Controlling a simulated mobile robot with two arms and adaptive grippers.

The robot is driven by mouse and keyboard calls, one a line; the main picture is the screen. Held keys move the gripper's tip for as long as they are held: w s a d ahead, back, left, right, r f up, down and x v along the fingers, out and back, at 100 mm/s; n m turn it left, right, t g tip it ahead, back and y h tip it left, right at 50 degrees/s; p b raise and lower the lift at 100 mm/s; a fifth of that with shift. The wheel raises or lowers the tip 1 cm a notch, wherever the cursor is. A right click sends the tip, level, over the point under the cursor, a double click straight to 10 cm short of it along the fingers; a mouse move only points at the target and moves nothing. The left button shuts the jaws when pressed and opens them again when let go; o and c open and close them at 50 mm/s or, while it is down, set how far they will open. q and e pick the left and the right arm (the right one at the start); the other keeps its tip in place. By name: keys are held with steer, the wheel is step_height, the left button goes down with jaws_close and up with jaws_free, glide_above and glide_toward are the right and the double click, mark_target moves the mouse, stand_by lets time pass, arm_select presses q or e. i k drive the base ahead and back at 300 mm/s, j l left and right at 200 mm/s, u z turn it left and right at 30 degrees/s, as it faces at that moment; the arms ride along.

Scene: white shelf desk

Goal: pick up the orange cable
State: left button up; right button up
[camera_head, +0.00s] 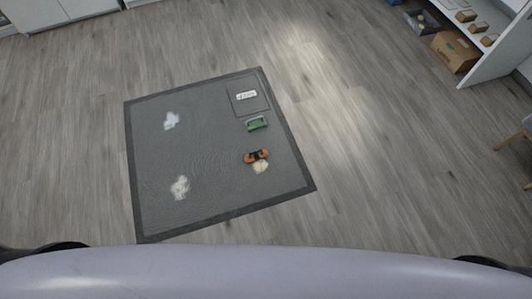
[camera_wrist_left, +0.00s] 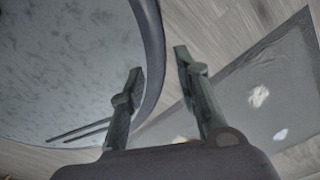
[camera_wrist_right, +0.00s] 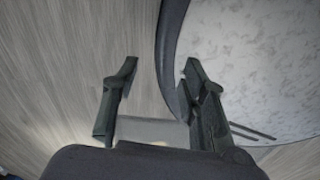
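An orange item with a dark band around its middle, which looks like the bundled orange cable (camera_head: 256,156), lies on the grey mat (camera_head: 215,160) in the head view. It is small, so its details are unclear. My left gripper (camera_wrist_left: 158,75) is open and empty in the left wrist view. My right gripper (camera_wrist_right: 158,70) is open and empty in the right wrist view. Neither gripper shows in the head view, and both are apart from the orange item.
A green item (camera_head: 256,123) and a white labelled item (camera_head: 246,96) lie on the mat above the orange one. A pale beige piece (camera_head: 260,167) lies just below it. White crumpled patches (camera_head: 171,121) lie left. A cardboard box (camera_head: 454,52) stands by shelves at right. Wood floor surrounds the mat.

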mark_target(258, 155)
steer(key=i+l+u, duration=0.1)
steer(key=u, duration=0.15)
steer(key=i+l+u, duration=0.25)
steer(key=i+l, duration=0.4)
steer(key=i+l+u, duration=0.25)
steer(key=i+l, duration=0.35)
steer(key=l, duration=0.15)
